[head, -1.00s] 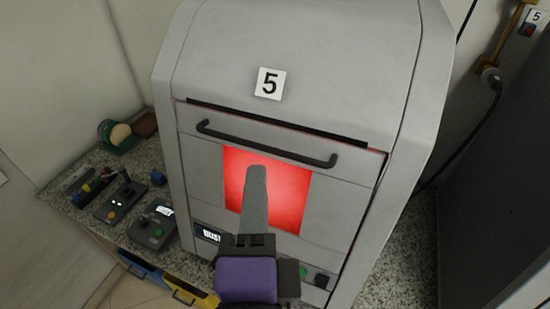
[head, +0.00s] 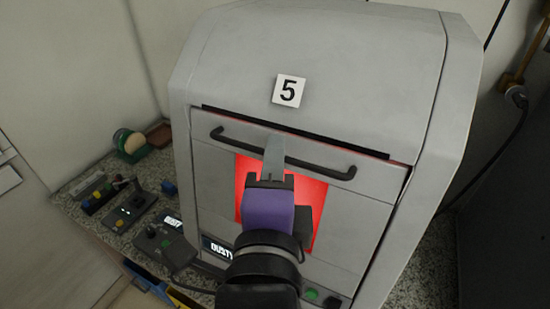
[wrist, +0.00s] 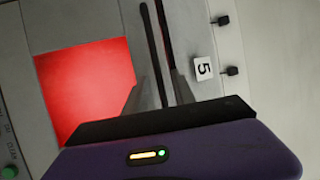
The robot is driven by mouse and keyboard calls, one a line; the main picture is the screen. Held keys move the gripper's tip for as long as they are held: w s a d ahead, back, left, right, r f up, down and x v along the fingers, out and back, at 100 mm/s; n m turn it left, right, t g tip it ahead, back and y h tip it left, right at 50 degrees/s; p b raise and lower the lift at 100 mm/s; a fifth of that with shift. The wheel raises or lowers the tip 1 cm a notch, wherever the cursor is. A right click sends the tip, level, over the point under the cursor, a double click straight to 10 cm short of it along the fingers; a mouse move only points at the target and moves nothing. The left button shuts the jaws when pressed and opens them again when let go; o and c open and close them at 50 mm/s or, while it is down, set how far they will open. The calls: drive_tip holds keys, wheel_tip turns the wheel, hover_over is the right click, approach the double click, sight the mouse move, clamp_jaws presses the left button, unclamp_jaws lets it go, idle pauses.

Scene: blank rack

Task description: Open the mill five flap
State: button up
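The mill marked 5 (head: 318,58) is a grey cabinet that fills the middle of the head view. Its front flap (head: 215,165) has a red glowing window (head: 317,193) and looks closed, with a dark slit along its top edge. A dark bar handle (head: 320,169) runs across the flap's upper part and shows in the wrist view (wrist: 151,50). My gripper (head: 273,148) is at the middle of the handle and hides part of it. In the wrist view its two fingers (wrist: 156,92) stand apart, one on each side of the bar. I cannot tell whether they touch it.
Several small control boxes (head: 130,212) and a green tape dispenser (head: 131,145) stand on the speckled counter (head: 72,187) to the left. A green button (head: 312,294) is low on the mill's front. A cable (head: 497,150) hangs on the right. A dark panel stands at the far right.

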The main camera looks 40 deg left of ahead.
drive_tip(key=shift+c, duration=0.2)
clamp_jaws()
drive_tip(key=shift+f, duration=0.1)
idle(1.2)
